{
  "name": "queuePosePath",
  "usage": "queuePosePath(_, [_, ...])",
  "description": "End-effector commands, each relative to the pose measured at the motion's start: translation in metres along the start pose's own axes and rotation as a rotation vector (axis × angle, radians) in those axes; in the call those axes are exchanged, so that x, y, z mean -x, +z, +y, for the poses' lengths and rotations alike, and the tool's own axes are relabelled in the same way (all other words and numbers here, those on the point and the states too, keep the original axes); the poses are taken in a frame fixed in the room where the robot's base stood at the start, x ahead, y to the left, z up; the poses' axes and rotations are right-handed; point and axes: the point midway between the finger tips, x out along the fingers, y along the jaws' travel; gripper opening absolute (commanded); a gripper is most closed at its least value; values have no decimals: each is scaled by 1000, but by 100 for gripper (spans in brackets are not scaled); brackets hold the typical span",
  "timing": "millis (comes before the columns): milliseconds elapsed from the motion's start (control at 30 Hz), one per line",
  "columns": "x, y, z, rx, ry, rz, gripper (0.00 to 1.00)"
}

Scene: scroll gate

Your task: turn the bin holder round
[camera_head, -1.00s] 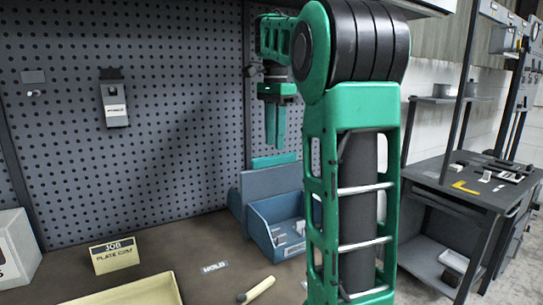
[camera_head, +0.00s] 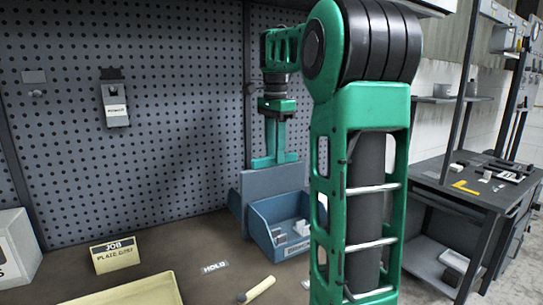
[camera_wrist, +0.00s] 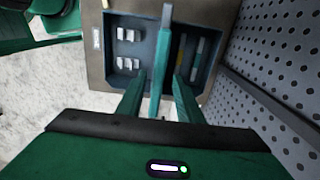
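The bin holder (camera_head: 282,181) stands on the bench against the pegboard, with a blue bin (camera_head: 262,228) facing the front right. A teal grip (camera_head: 262,162) tops its upright panel. My gripper (camera_head: 275,155) points down at this grip. In the wrist view the upright panel (camera_wrist: 162,60) lies between my two fingertips (camera_wrist: 161,75), with a visible gap on each side, so my gripper is open. White blocks (camera_wrist: 128,50) lie in the left bin; the right bin holds dark and coloured strips (camera_wrist: 190,55). Part of the holder's right side is hidden by my arm.
A white box (camera_head: 18,248) stands at the left. The pegboard (camera_head: 150,120) is close behind the holder.

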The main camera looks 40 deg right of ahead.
Motion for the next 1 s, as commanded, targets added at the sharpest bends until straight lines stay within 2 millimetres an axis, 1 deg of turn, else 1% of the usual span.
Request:
queuePosePath(200, [-7,0,0,-1,0,-1,33])
queuePosePath(600, [-9,0,0,-1,-1,-1,33])
queuePosePath(667, [-9,0,0,-1,-1,-1,18])
queuePosePath(700, [-9,0,0,-1,-1,-1,9])
queuePosePath(733, [-9,0,0,0,-2,-1,2])
queuePosePath(767, [-9,0,-1,0,-2,0,0])
queuePosePath(1000, [-8,0,-2,3,-6,1,0])
